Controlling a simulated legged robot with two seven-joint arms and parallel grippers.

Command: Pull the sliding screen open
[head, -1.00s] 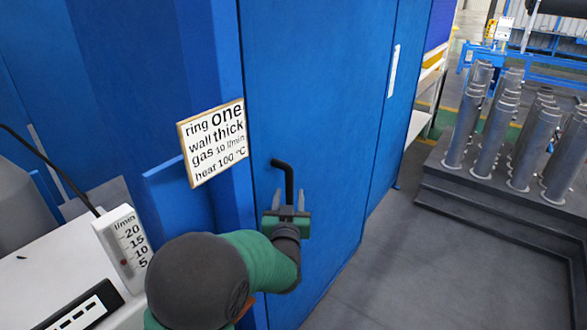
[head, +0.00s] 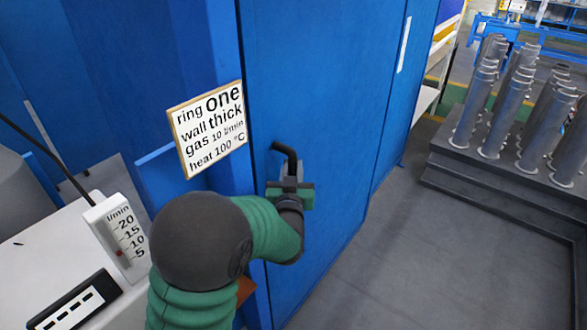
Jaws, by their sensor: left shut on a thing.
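The sliding screen (head: 325,90) is a tall blue panel in the middle of the head view. A black bent handle (head: 286,151) sticks out near its left edge. My left gripper (head: 291,171) is at the handle, shut on its lower part, with the upper bend showing above the fingers. The lower end of the handle is hidden by the gripper. The screen's left edge meets the blue frame post, with only a thin dark line between them. My right gripper is not in view.
A sign (head: 209,128) with printed settings hangs left of the screen. A flow gauge (head: 121,237) stands on a white surface at lower left. Flanged grey cylinders (head: 547,125) stand on a dark stepped platform (head: 500,190) at right. The grey floor before the screen is clear.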

